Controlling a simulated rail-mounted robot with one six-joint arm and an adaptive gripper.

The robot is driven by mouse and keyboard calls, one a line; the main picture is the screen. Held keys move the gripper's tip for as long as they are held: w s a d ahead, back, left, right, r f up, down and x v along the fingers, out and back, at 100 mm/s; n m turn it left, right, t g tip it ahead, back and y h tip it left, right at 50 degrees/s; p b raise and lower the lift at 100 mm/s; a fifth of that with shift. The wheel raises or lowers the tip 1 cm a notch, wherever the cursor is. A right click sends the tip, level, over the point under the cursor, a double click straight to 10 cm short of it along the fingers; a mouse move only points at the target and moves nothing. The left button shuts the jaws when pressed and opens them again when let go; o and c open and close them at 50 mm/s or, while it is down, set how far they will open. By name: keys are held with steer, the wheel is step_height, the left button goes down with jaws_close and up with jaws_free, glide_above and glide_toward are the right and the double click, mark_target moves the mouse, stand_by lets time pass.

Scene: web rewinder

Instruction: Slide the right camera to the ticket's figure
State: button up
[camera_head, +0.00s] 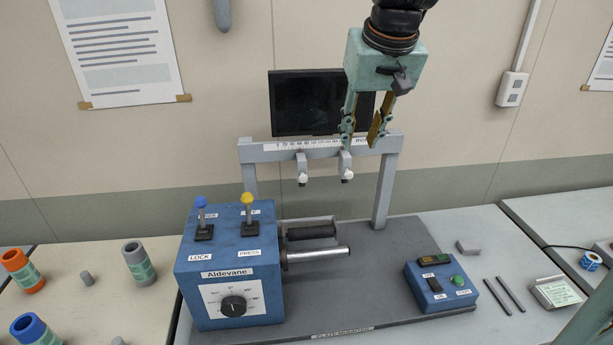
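My gripper (361,146) points down at the rail near the right camera. Its two fingers are apart, with the left fingertip just above or behind the right camera's top. I cannot tell whether it touches.
A blue box (228,265) with two levers and a dial stands left of the rollers (315,254). A blue button box (440,284) sits at the right of the base. A dark monitor (305,102) is behind the rail. Coloured cores (20,270) stand at the left.

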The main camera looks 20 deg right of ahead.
mark_target(350, 173)
steer(key=shift+w+d+f, duration=0.25)
steer(key=shift+w+d, duration=0.15)
steer(key=shift+w, duration=0.2)
steer(key=shift+f, duration=0.1)
steer(key=shift+b+x, duration=1.25)
steer(key=shift+x, duration=5.55)
steer(key=shift+w, duration=0.1)
steer(key=shift+c, duration=0.9)
jaws_close()
